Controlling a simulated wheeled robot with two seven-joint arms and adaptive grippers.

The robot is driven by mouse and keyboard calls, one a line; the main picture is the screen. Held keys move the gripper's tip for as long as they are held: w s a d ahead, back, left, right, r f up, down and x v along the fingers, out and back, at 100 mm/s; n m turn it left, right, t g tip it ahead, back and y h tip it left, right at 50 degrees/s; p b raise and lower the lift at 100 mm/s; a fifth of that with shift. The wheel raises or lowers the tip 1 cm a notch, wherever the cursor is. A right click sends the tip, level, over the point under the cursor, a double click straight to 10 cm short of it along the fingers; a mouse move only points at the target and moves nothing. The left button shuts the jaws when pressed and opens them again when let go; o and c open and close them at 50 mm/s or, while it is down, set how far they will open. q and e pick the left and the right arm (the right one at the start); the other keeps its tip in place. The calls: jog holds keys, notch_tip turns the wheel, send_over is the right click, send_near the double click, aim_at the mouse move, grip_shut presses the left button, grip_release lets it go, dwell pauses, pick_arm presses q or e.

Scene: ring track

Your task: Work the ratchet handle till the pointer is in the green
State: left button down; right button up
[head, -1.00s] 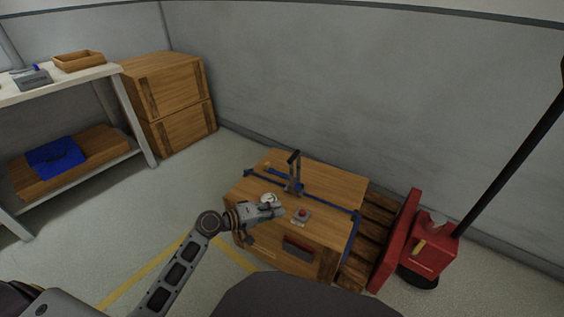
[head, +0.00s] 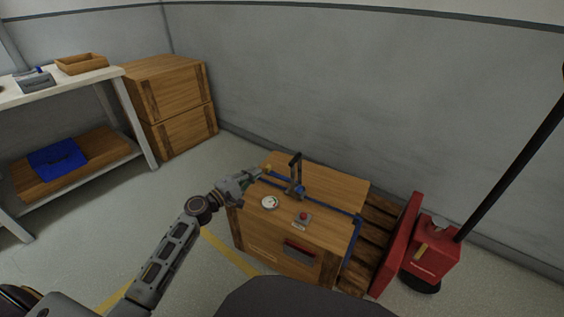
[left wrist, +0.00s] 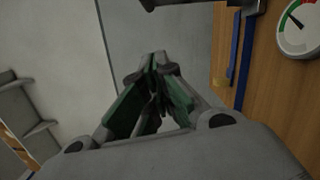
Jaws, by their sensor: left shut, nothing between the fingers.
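The ratchet handle (head: 295,165) is a dark lever standing up from the blue strap (head: 331,206) on top of a wooden crate (head: 335,188). A round white gauge (head: 269,203) lies on the crate top. In the left wrist view the gauge (left wrist: 300,36) shows red and green marks and a dark pointer; its exact reading is unclear because the dial is cut off. My left gripper (head: 260,175) is shut and empty, over the crate's back left edge, left of the handle and apart from it. Its green-padded fingertips (left wrist: 158,62) meet in the left wrist view. My right gripper is out of view.
The crate stands on a wooden pallet (head: 384,215) with a red pallet jack (head: 432,250) at right. A workbench (head: 105,74) and stacked crates (head: 165,90) are at left. Floor between is clear.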

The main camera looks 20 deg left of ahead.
pick_arm(q)
jog(key=shift+w+d, duration=0.1)
